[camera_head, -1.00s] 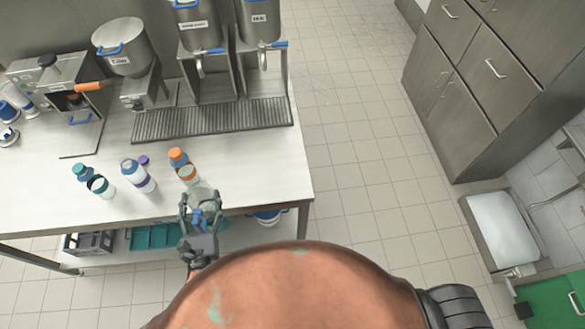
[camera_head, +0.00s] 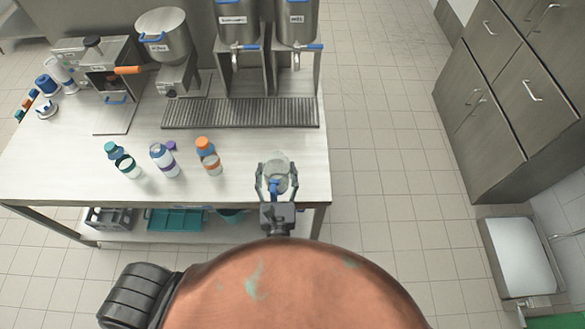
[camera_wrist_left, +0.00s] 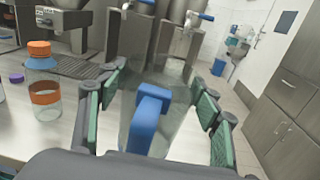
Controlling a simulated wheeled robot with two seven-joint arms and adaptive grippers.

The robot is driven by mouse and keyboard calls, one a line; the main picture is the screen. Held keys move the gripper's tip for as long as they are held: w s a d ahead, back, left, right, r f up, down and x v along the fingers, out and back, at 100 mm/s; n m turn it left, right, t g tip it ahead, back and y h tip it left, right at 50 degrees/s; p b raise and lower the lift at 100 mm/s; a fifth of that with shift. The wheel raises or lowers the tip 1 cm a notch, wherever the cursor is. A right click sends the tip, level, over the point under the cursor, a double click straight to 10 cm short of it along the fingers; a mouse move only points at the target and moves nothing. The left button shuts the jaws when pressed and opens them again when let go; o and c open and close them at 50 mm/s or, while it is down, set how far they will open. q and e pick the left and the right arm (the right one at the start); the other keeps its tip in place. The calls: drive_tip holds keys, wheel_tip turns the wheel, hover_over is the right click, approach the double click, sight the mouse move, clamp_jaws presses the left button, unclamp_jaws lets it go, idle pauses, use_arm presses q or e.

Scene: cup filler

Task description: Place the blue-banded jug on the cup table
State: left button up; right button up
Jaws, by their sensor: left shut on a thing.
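A clear jug (camera_head: 279,164) with a blue handle (camera_wrist_left: 149,118) is in my left gripper (camera_head: 276,182). The gripper is shut on it, with the padded fingers on both sides of the jug in the left wrist view (camera_wrist_left: 160,110). The jug looks upright. In the head view it appears over the front right part of the white table (camera_head: 307,170); I cannot tell whether it touches the top. No separate blue band can be made out. My right gripper is not in view. No table is marked as the cup table.
An orange-capped bottle (camera_head: 208,157) stands left of the jug, with a purple-banded bottle (camera_head: 164,160) and a teal-banded bottle (camera_head: 124,161) further left. A drip grate (camera_head: 240,113) and steel dispensers (camera_head: 238,30) are behind. Clear tabletop lies around the jug.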

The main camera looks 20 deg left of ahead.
use_arm(q)
drive_tip(key=shift+w+d+r+n+g+y, duration=0.2)
drive_tip(key=shift+r+n+g+y, duration=0.15)
drive_tip(key=shift+n+y, duration=0.35)
drive_tip(key=shift+w+f, duration=0.1)
drive_tip(key=shift+w, duration=0.25)
drive_tip(key=w+f+b, duration=0.1)
drive_tip(key=w+f, duration=1.1)
drive_tip(key=w, duration=0.1)
drive_tip(key=shift+d+f+b, duration=0.2)
drive_tip(key=shift+f+b, duration=0.1)
drive_tip(key=shift+b, duration=0.1)
drive_tip(key=shift+w, duration=0.1)
drive_tip(key=shift+f, duration=0.2)
drive_tip(key=o, duration=1.6)
